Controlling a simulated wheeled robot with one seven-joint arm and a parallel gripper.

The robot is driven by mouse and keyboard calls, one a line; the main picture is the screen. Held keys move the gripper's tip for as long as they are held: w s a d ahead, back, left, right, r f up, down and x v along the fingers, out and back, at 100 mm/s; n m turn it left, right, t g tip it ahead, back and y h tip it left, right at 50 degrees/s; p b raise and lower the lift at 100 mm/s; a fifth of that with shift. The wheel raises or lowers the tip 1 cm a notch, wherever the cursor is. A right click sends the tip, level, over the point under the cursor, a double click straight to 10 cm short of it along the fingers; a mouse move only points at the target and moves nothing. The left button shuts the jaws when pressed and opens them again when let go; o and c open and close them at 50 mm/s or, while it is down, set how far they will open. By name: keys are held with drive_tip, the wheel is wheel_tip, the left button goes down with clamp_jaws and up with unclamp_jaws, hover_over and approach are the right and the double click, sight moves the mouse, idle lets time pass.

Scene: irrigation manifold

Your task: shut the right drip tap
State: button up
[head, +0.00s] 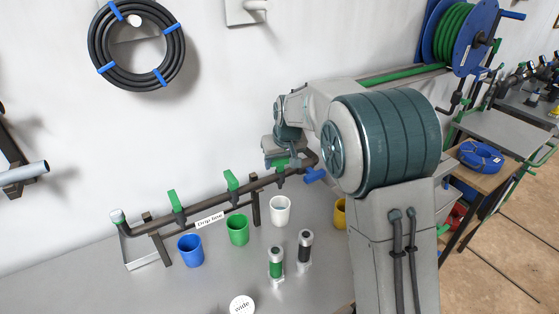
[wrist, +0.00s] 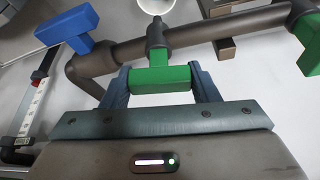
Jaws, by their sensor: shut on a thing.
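A dark pipe (head: 205,207) labelled "Drip line" (head: 210,220) runs along the wall. It carries a left green tap (head: 174,200), a middle green tap (head: 231,180) and the right green tap (head: 281,164). The left and middle handles stand up from the pipe. My gripper (wrist: 162,82) is shut on the right tap's green handle (wrist: 160,79), with one blue-grey finger at each end of it. In the head view my gripper partly hides this handle, so its exact turn is hard to tell. A blue handle (head: 315,175) sits at the pipe's right end.
Blue (head: 190,251), green (head: 238,230), white (head: 280,210) and yellow (head: 340,213) cups stand by the pipe. A green-banded cylinder (head: 276,262) and a black one (head: 305,247) stand in front. A neighbouring green tap (wrist: 307,38) is close on the wrist view's right.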

drive_tip(key=m, duration=0.1)
drive_tip(key=m+h, duration=0.1)
drive_tip(key=m, duration=0.1)
drive_tip(key=shift+a+m+t, duration=0.2)
drive_tip(key=shift+m+t, duration=0.1)
drive_tip(key=m+h, duration=0.2)
drive_tip(key=m, duration=0.2)
drive_tip(key=shift+m, duration=0.3)
drive_tip(key=m, duration=0.2)
drive_tip(key=m+g+h, duration=0.1)
drive_tip(key=m, duration=0.1)
drive_tip(key=shift+d+h, duration=0.1)
drive_tip(key=shift+h, duration=0.2)
drive_tip(key=shift+m+g+h, duration=0.4)
drive_tip(key=shift+m+g, duration=0.2)
drive_tip(key=shift+m, duration=1.3)
drive_tip(key=shift+d, duration=0.1)
drive_tip(key=o, duration=1)
drive_tip(key=shift+d, duration=0.1)
